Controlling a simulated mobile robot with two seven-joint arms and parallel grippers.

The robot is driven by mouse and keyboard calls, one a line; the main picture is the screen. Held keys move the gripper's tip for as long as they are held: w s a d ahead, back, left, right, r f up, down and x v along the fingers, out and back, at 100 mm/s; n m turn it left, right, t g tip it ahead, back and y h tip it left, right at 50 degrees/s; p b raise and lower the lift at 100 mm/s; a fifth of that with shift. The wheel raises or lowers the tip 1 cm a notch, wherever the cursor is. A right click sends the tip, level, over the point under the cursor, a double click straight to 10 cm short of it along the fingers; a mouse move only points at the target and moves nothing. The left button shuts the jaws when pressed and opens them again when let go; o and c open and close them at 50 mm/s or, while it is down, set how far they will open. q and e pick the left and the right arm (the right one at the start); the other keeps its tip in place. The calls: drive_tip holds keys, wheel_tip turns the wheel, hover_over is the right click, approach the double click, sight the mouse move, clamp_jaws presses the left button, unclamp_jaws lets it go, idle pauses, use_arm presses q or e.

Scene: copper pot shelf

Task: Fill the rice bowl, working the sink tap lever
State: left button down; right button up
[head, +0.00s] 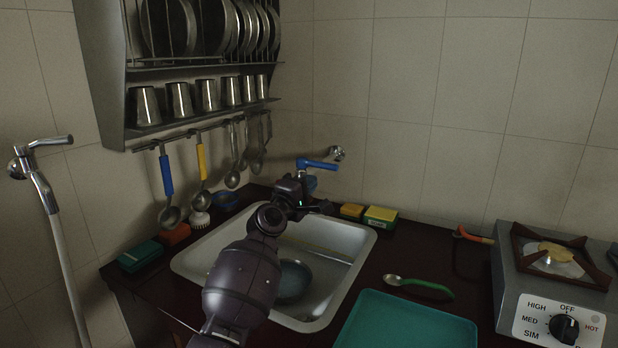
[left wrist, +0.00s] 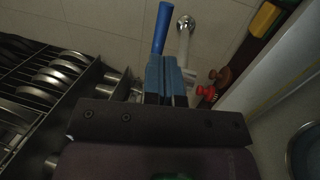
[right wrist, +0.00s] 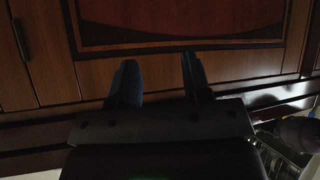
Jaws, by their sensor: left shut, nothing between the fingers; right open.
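The sink tap comes out of the tiled wall, with a blue lever (head: 318,164) on it. The lever also shows in the left wrist view (left wrist: 161,28), just beyond my fingertips. My left gripper (head: 309,184) is shut and empty, close to the tap and just below the lever in the head view. I cannot tell whether it touches. A dark metal bowl (head: 294,282) sits in the white sink (head: 189,264), partly hidden by my left arm; its edge shows in the left wrist view (left wrist: 306,150). No water is visible. My right gripper (right wrist: 158,82) is open and empty, facing wooden cabinet fronts.
A steel rack (head: 98,60) with plates, cups and hanging ladles is on the left wall. Sponges (head: 380,217) lie behind the sink. A teal tray (head: 407,326), a green-handled spoon (head: 420,286) and a stove (head: 552,285) stand to the right. A hose sprayer (head: 42,185) hangs at left.

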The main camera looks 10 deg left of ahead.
use_arm(q)
drive_tip(key=d+p+v, duration=0.1)
drive_tip(key=v, duration=0.7)
drive_tip(key=shift+s, duration=0.25)
idle(0.6)
drive_tip(key=shift+f, duration=0.1)
